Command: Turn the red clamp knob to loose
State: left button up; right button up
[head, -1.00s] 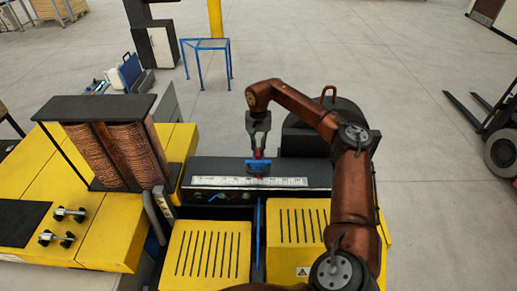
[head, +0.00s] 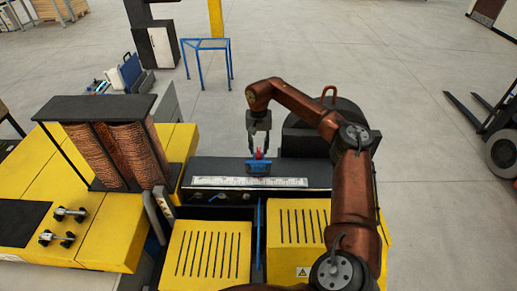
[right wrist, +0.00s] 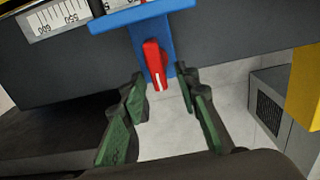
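The red clamp knob (right wrist: 155,64) sits on a blue clamp (right wrist: 130,18) at the edge of the dark machine bed, beside a white ruled scale. In the head view the knob (head: 259,153) shows as a small red spot on top of the blue clamp (head: 258,168). My right gripper (head: 259,152) reaches down over it from behind. In the right wrist view the right gripper (right wrist: 160,82) is open, with its green-padded fingers apart. The knob's tip lies near the gap between the fingertips, and neither finger visibly touches it. My left gripper is not in view.
The white ruled scale (head: 280,183) runs along the dark bed. Yellow slotted covers (head: 205,255) stand in front. Copper coils (head: 135,150) stand at left under a black top. A dark rounded housing (head: 300,140) is right of the clamp. Open floor lies behind.

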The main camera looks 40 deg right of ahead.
aim_at(258, 148)
notch_tip(258, 148, up, 12)
jog(key=shift+f, duration=0.2)
dwell(0.6)
